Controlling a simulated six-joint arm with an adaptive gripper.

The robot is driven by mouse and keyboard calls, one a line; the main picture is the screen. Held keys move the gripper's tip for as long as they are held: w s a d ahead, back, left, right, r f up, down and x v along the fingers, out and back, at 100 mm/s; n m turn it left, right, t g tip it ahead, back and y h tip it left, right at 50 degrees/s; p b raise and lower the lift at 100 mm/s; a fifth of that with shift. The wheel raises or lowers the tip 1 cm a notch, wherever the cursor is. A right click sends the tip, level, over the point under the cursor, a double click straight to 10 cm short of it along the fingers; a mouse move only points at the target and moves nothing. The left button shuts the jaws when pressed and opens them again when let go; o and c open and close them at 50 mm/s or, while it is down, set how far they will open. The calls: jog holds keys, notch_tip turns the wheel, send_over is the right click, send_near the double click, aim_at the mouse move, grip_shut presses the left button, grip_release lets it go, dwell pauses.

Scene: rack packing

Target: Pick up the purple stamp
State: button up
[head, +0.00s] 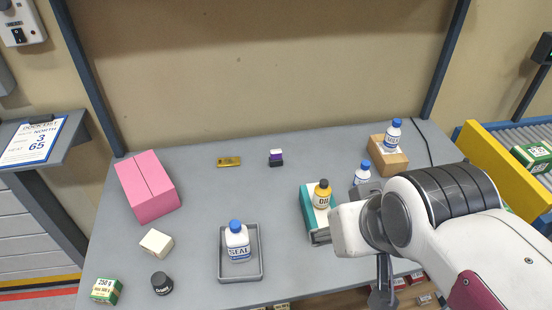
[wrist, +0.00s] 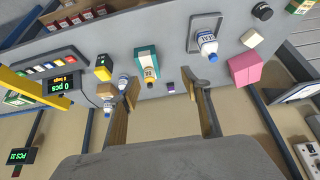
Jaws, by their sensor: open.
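The purple stamp (head: 276,159) stands on the grey table towards the back, a small block with a white band near its top. In the wrist view it is a tiny purple block (wrist: 170,86) between my spread fingers but well beyond them. My gripper (wrist: 166,98) is open and empty.
A brass plate (head: 229,161) lies left of the stamp. A pink box (head: 147,187) stands at left. A grey tray (head: 259,274) holds a SEAL bottle (head: 237,243). A teal box (head: 308,221) carries an orange bottle (head: 322,194). A wooden block (head: 379,159) stands right. The table around the stamp is clear.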

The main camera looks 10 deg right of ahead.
jog(key=w+f+t, duration=0.2)
jog(key=w+f, duration=0.1)
jog(key=w, duration=1.1)
jog(key=w+f+t, duration=0.2)
jog(key=w+f, duration=0.1)
jog(key=w, duration=1.1)
jog(key=w+f+t, duration=0.2)
jog(key=w+f, duration=0.4)
jog(key=w, duration=0.2)
jog(key=t, duration=0.2)
send_near(277, 156)
jog(key=w, duration=0.3)
jog(key=shift+d+r, duration=0.25)
jog(key=shift+r, duration=0.15)
jog(key=shift+w+f, duration=0.15)
jog(key=shift+f, duration=0.8)
jog(key=shift+x, duration=1.3)
jog(key=shift+w, duration=0.1)
jog(key=shift+a+x, duration=0.15)
jog(key=shift+x, duration=1.1)
jog(key=shift+a+x, duration=0.15)
jog(key=shift+x, duration=1.1)
